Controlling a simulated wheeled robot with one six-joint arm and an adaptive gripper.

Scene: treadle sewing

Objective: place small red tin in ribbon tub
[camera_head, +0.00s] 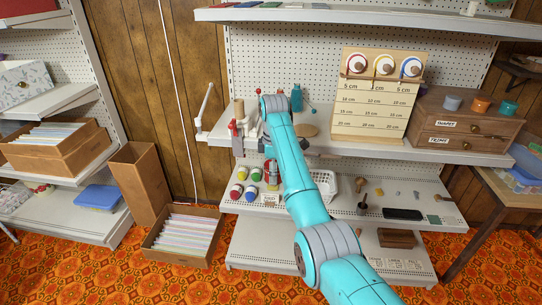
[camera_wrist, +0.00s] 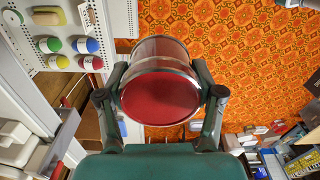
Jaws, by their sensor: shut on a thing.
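My gripper (camera_wrist: 160,95) is shut on a round tin (camera_wrist: 160,98) in the wrist view, one finger on each side. The tin's red flat face is toward the camera, and its shiny side reflects the orange floor. In the head view my arm hides most of the gripper. A white perforated basket (camera_head: 325,185) stands on the middle shelf just right of my arm, partly hidden by it. I cannot tell whether it is the ribbon tub.
Several coloured jars (camera_head: 243,181) stand on the middle shelf (camera_head: 420,190), left of my arm; they also show in the wrist view (camera_wrist: 60,45). A black tray (camera_head: 402,214) lies at right. A ruled board (camera_head: 378,110) and drawer box (camera_head: 455,128) stand above. Patterned floor is open in front.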

